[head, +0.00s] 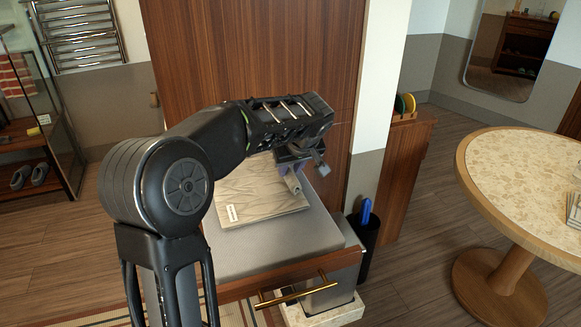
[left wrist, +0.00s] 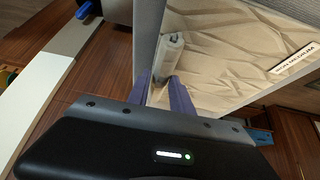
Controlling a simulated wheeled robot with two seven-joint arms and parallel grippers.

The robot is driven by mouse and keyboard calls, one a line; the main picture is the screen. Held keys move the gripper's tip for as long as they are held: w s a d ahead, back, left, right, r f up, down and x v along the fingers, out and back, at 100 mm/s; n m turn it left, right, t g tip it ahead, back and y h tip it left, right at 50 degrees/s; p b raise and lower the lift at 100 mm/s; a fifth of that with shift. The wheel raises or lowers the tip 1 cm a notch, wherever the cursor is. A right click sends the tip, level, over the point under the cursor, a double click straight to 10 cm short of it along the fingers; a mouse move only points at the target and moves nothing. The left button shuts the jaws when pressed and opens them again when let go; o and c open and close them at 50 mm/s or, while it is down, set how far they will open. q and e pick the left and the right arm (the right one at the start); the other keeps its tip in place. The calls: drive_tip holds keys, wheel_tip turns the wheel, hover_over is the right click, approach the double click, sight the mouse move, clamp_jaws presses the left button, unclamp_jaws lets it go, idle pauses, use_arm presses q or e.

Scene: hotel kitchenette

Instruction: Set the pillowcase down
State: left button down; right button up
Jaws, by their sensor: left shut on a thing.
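The pillowcase (head: 255,199) is a flat, beige, creased piece with a small white label. It lies flat at the grey padded surface (head: 268,249); I cannot tell whether it rests fully on it. In the left wrist view the pillowcase (left wrist: 235,50) fills the upper right. A light rolled tab (left wrist: 170,55) stands up at its edge between the purple fingers. My left gripper (head: 291,172) reaches over the pillowcase's right side and is shut on this tab; the arm hides part of the far edge. It also shows in the left wrist view (left wrist: 163,92). My right gripper is out of view.
The padded surface has a wooden front with a brass handle (head: 292,291). A tall wooden panel (head: 250,60) stands behind it. A dark bin (head: 367,240) with a blue item is at its right. A round table (head: 480,170) stands further right, with open floor between.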

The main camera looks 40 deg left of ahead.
use_arm(q)
drive_tip(key=c, duration=1.1)
unclamp_jaws()
drive_tip(key=shift+c, duration=0.2)
drive_tip(key=v, duration=1.2)
drive_tip(key=shift+b, duration=0.4)
